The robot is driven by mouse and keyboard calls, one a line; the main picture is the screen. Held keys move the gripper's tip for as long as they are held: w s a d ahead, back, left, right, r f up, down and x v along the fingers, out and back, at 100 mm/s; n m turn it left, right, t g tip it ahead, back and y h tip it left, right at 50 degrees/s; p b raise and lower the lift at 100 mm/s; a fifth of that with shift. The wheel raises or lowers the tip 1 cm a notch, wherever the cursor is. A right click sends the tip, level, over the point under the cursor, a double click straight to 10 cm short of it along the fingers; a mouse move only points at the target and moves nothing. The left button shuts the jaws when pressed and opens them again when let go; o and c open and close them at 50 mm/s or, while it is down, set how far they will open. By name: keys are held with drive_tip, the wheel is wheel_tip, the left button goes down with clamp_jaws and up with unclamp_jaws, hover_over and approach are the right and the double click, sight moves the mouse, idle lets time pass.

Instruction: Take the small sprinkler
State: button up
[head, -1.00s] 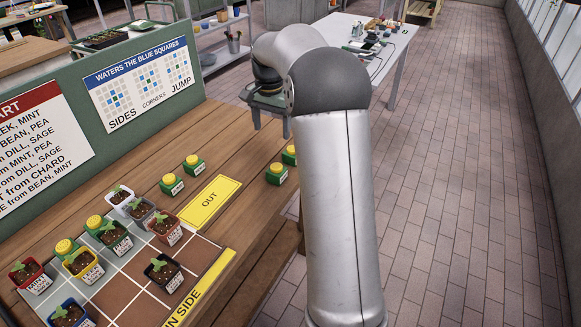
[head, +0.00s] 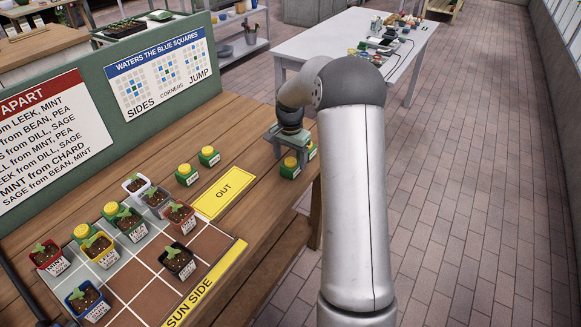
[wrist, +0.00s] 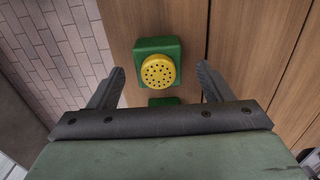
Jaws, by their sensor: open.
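Several sprinklers are green blocks with round yellow tops; their labels are too small to read. Two stand behind the yellow OUT plate: one nearer (head: 187,175) and one farther (head: 208,156). Another pair stands by the bench's right edge, the front one (head: 290,168) clear and the other partly hidden by my gripper (head: 284,142). In the wrist view one sprinkler (wrist: 158,68) with a holed yellow top lies between the open fingers of my gripper (wrist: 160,76), apart from both. Part of a second green block (wrist: 163,101) shows below it. I cannot tell which is the small one.
The OUT plate (head: 222,193) lies left of the right-hand pair. A green board (head: 150,110) with charts stands behind. Bare bench lies around the OUT plate.

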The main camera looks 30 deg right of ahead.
sight(290, 160)
drive_tip(key=shift+s+f, duration=0.1)
drive_tip(key=shift+f, duration=1.75)
drive_tip(key=c, duration=1.1)
drive_tip(key=shift+r, duration=0.1)
drive_tip(key=shift+c, duration=0.2)
